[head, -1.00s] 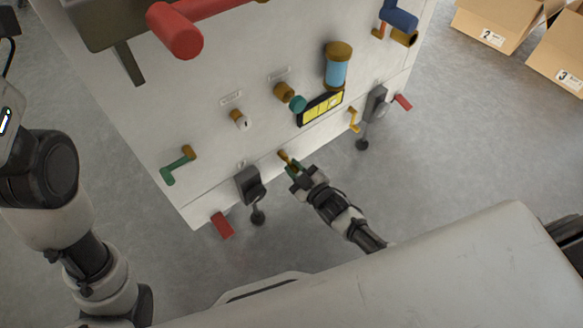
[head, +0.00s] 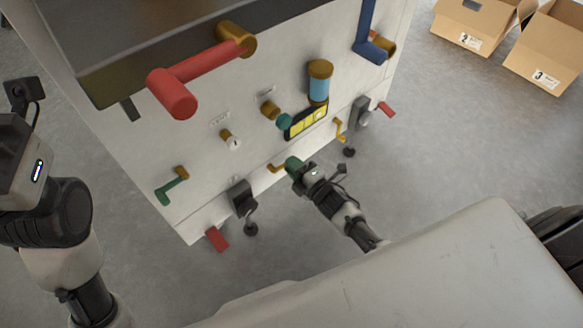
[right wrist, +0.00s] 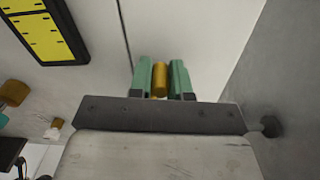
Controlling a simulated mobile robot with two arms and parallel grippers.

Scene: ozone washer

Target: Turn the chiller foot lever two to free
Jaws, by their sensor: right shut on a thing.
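A small brass lever (head: 277,168) sits low on the front of the white machine. My right gripper (head: 292,164), with green fingertips, reaches it from the right and is shut on its handle. In the right wrist view the brass handle (right wrist: 160,80) stands between the two green fingers (right wrist: 160,82), one on each side. A similar yellow lever (head: 340,130) is farther right on the machine. No label tells the levers apart. My left arm is at the left edge, and its fingers are out of the picture.
Red pedals (head: 217,238) and black foot brackets (head: 242,198) stick out along the machine's lower edge. A green crank (head: 172,187) and a large red handle (head: 190,83) project from the front. Cardboard boxes (head: 545,60) stand at the upper right. Grey floor is clear right of the machine.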

